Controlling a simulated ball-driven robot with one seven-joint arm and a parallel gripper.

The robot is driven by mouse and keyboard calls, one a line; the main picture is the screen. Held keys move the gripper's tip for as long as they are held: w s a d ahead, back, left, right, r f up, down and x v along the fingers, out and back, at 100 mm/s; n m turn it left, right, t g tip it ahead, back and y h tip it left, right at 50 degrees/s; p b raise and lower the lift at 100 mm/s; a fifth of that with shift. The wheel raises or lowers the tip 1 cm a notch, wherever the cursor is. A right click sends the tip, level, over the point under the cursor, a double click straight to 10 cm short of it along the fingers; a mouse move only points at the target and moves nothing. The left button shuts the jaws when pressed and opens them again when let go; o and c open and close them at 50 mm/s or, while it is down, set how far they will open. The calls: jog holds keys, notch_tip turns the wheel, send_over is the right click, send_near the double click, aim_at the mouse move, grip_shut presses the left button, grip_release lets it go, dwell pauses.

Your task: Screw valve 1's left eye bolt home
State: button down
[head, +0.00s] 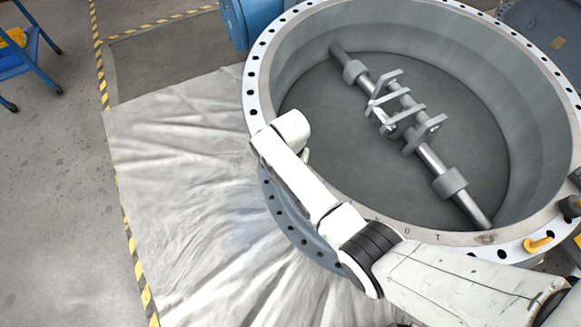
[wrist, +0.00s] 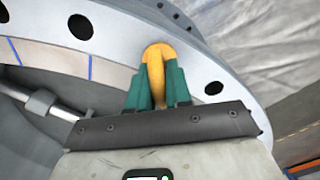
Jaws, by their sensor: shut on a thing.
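Valve 1 is the big round valve body (head: 258,90), with a pale flange ring full of bolt holes and a shaft with brackets (head: 430,158) across its inside. In the wrist view the yellow left eye bolt (wrist: 156,53) stands at the flange (wrist: 120,32). My gripper (wrist: 158,84) has its two green fingers shut on the eye bolt, one on each side of the ring. The bolt's shank and its seat are hidden behind the fingers and gripper body. In the head view my arm's end hides this bolt and the gripper at the flange's left rim.
Another yellow eye bolt (head: 538,244) sits on the flange at lower right. A pale sheet (head: 185,190) covers the floor left of the valve. A blue cylindrical part (head: 248,20) stands close behind the rim, and a blue step stand (head: 22,55) is at far left.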

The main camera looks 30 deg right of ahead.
jog(key=m+p, duration=0.1)
jog(key=m, duration=0.5)
jog(key=shift+r, duration=0.1)
jog(key=m, duration=0.6)
jog(key=shift+m+p, duration=0.3)
jog(key=shift+m, duration=0.1)
jog(key=m, duration=0.6)
jog(key=shift+s, duration=0.1)
jog(key=m, duration=0.6)
jog(key=shift+m, duration=0.3)
jog(key=c, duration=1.1)
grip_release()
notch_tip(320, 180, up, 11)
jog(key=shift+f+p, duration=0.15)
jog(key=shift+p, duration=0.45)
